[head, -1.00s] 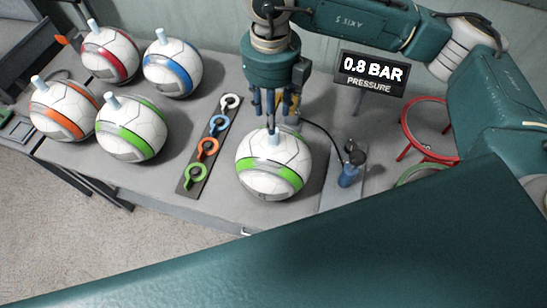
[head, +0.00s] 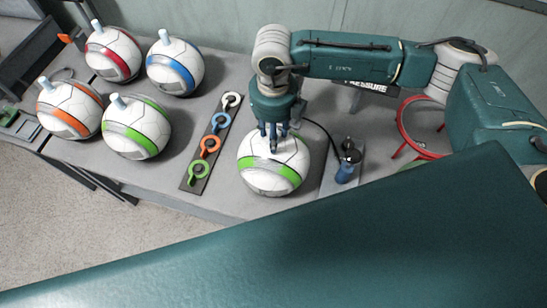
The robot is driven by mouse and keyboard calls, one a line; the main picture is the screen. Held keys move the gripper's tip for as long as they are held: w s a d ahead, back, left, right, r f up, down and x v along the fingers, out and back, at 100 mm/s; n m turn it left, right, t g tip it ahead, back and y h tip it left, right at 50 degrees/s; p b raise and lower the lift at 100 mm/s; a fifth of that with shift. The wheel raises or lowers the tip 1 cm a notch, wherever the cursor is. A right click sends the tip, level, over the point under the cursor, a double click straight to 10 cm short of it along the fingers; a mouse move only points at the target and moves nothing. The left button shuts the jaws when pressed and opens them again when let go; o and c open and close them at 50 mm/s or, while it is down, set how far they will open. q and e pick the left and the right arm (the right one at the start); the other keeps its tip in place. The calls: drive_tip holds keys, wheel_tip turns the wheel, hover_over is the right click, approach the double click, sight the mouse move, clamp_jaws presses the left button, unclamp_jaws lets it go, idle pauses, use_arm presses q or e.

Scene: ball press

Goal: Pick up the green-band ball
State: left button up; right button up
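One white ball with a green band (head: 270,172) sits on the grey table below my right gripper (head: 273,141). The gripper points down, its fingertips close over the top of this ball and its pale stem. The stem is mostly hidden, and I cannot tell whether the fingers are shut on it. A second green-band ball (head: 134,128), with a pale blue stem on top, stands in the group at the left. My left gripper is not in view.
Red (head: 113,56), blue (head: 174,69) and orange (head: 70,109) banded balls stand at the left. A strip of coloured rings (head: 209,145) lies between groups. A blue-handled pump (head: 346,165), red ring stand (head: 402,118) and partly hidden pressure sign (head: 370,85) are at the right.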

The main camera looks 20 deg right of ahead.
clamp_jaws()
drive_tip(key=shift+r, duration=0.1)
